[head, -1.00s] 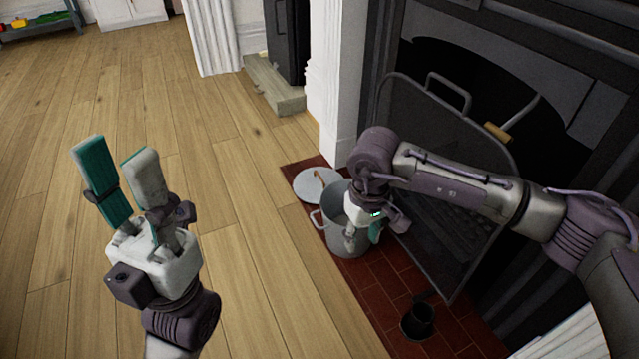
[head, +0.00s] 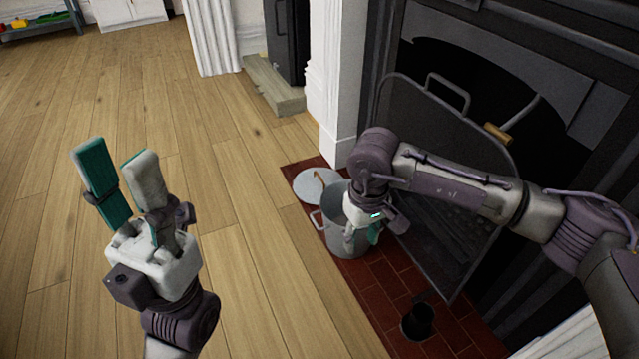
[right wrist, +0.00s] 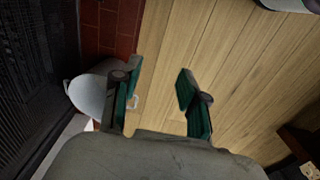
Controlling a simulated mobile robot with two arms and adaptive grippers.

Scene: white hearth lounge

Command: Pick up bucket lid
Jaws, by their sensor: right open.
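The bucket lid (head: 309,187) is a round, pale grey disc with a tan handle. It lies at the edge of the brick hearth behind the grey metal bucket (head: 336,236). My right gripper (head: 361,240) points down in front of the bucket in the head view and partly hides it; the lid is up and left of it. In the right wrist view the right gripper (right wrist: 160,75) is open and empty, with the bucket (right wrist: 88,98) partly behind its left finger. I cannot make out the lid there. My left gripper (head: 117,158) is open and empty above the wood floor, far left of the lid.
A mesh fire screen (head: 440,150) stands right of the bucket before the dark fireplace. A small black pot (head: 417,322) sits on the red brick hearth (head: 392,287). A white pillar (head: 340,80) rises behind the lid. The wood floor to the left is clear.

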